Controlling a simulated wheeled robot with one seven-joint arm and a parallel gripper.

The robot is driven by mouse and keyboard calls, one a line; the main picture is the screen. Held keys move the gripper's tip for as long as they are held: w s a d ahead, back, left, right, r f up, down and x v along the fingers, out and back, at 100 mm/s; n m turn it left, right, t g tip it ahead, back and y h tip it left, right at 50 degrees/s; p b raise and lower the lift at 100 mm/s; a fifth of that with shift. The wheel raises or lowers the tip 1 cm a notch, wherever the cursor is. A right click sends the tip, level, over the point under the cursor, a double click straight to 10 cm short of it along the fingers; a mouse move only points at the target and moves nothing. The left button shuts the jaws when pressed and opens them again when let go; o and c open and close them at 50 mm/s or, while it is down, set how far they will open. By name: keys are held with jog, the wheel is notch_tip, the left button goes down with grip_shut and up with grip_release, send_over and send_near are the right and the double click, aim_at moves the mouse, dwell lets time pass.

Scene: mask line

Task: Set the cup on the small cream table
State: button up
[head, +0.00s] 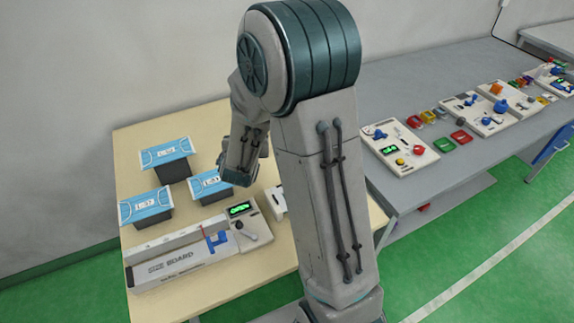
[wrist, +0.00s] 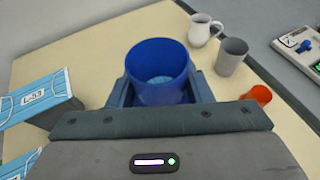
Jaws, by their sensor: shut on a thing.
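A blue cup (wrist: 158,70) stands upright, open end up, between the fingers of my gripper (wrist: 160,92) in the wrist view. My gripper is shut on it. The cream table (wrist: 100,50) lies below and around it; I cannot tell whether the cup's base touches the top. In the head view the cream table (head: 185,122) is at the left, and my arm hides the cup and the gripper's fingertips.
Right of the held cup are a white mug (wrist: 199,30), a grey cup (wrist: 231,57) and an orange cup (wrist: 257,94). A grey bench (head: 410,85) adjoins at right.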

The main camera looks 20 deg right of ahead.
jog(key=s+d+f+m+g+h+b, duration=0.1)
jog(key=d+f+m+g+h+b, duration=0.35)
jog(key=d+b, duration=0.55)
jog(key=d+f+m+g+h+b, duration=0.3)
jog(key=d+f+m+b, duration=0.25)
jog(key=d, duration=0.85)
jog(key=shift+n, duration=0.5)
jog(key=w+a+f, duration=0.2)
jog(key=a, duration=0.1)
jog(key=w+a+f, duration=0.2)
jog(key=a+f, duration=0.1)
jog(key=w+a+f, duration=0.2)
jog(key=w+a, duration=0.1)
jog(key=shift+f+p, duration=0.25)
jog(key=shift+p, duration=0.05)
jog(key=shift+f, duration=2.05)
jog(key=shift+f, duration=0.1)
jog(key=shift+f, duration=0.15)
jog(key=o, duration=1)
